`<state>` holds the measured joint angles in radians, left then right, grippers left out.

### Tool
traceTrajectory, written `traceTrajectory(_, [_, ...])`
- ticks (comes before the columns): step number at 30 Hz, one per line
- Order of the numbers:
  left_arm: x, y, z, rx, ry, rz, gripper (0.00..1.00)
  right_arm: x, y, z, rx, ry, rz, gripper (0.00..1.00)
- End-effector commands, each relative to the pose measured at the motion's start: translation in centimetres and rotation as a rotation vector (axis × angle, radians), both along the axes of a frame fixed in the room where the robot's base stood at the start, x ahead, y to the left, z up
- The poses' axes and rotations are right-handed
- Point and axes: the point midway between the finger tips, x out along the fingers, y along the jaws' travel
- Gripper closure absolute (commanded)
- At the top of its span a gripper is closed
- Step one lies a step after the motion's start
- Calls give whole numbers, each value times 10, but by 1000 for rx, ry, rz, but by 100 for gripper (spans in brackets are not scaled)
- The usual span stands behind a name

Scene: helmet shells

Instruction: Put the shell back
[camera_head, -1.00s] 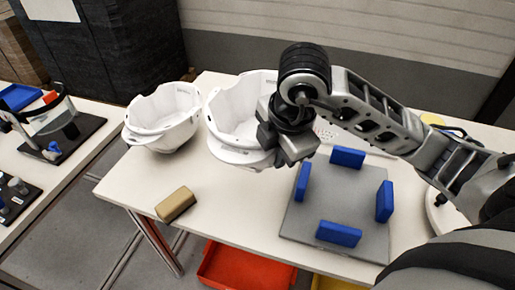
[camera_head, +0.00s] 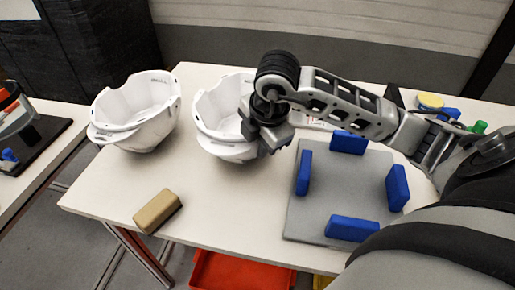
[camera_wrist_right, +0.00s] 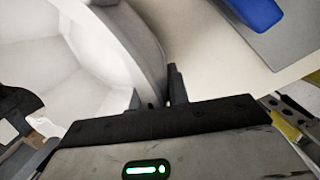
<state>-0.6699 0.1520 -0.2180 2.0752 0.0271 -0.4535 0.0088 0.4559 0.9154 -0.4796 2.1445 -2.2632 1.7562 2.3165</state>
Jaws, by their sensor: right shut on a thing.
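Two white helmet shells are in the head view. One white shell (camera_head: 135,112) stands alone at the left of the table, its open side up and tilted. The other white shell (camera_head: 218,118) is right of it, and my right gripper (camera_head: 262,140) is shut on its right side wall. In the right wrist view the shell (camera_wrist_right: 105,50) fills the upper left, its rim between the fingers (camera_wrist_right: 160,92). I cannot tell whether this shell touches the table. My left gripper is out of view.
A grey plate (camera_head: 345,190) with several upright blue blocks (camera_head: 398,187) is right of the held shell. A tan block (camera_head: 157,211) lies near the table's front edge. A red bin (camera_head: 240,272) is below. The table's front middle is clear.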

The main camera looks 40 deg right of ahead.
Motion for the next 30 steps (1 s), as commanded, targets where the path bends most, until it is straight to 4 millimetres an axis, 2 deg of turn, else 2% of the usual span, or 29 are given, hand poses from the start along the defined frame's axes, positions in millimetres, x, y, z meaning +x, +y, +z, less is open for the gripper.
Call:
traceTrajectory(6, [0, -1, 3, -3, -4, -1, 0, 0, 0, 1, 0, -1, -1, 100])
traceTrajectory(7, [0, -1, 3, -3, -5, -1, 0, -1, 0, 0, 0, 3, 0, 77])
traceTrajectory(9, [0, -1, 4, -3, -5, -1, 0, 0, 0, 0, 0, 3, 0, 61])
traceTrajectory(20, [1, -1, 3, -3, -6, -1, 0, -1, 1, 6, 1, 1, 0, 61])
traceTrajectory(23, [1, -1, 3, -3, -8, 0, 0, -4, 1, 19, 1, -2, 0, 61])
traceTrajectory(30, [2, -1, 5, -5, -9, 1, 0, -17, 3, 69, 1, -5, 1, 61])
